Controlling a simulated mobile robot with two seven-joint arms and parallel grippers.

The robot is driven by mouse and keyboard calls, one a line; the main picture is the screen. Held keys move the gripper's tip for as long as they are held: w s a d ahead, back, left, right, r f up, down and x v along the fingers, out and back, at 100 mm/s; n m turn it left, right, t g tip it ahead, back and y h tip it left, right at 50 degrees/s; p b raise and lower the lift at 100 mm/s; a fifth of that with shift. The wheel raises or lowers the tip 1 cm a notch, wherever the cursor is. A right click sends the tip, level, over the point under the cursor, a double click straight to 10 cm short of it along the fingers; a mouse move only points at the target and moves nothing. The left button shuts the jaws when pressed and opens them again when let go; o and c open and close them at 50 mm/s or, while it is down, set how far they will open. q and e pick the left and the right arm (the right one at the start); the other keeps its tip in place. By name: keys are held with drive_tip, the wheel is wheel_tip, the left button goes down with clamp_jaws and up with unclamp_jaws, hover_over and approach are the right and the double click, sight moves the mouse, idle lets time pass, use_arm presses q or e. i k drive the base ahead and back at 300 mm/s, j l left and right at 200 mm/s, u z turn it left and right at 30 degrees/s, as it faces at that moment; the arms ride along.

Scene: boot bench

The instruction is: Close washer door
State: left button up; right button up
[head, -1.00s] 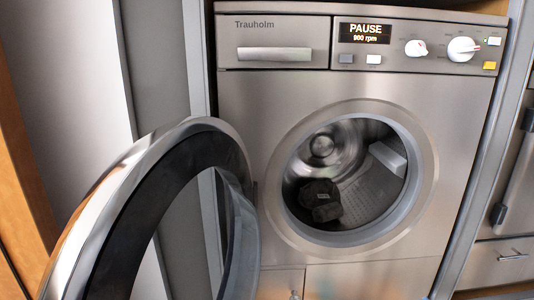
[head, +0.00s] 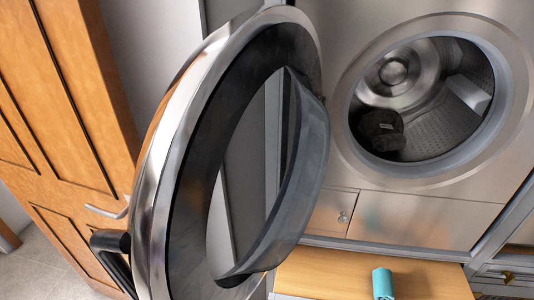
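The washer door (head: 165,215) stands wide open, swung out to the left of the machine and near the camera. Its chrome rim, dark inner ring and glass bowl show. The washer (head: 410,205) has its round opening (head: 343,110) uncovered at the upper right. A dark item of laundry (head: 380,129) lies inside the drum. A black handle-like part (head: 115,258) shows at the left outer side of the door; I cannot tell for sure what it belongs to. Neither of my grippers can be made out.
A wooden door (head: 60,110) with a silver handle (head: 105,211) is at the left. A low wooden bench (head: 330,275) stands below the washer, with a teal rolled object (head: 383,283) on it. Tiled floor shows at lower left.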

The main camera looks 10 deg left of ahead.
sight(190, 132)
drive_tip(key=k+j+z, duration=0.2)
drive_tip(key=j, duration=0.25)
drive_tip(key=k+j+z, duration=0.1)
drive_tip(key=j+z, duration=0.15)
drive_tip(key=j, duration=0.2)
drive_tip(key=k+j+z, duration=0.2)
drive_tip(key=j, duration=0.2)
drive_tip(key=k+j+z, duration=0.25)
drive_tip(key=j, duration=0.15)
drive_tip(key=j+z, duration=0.2)
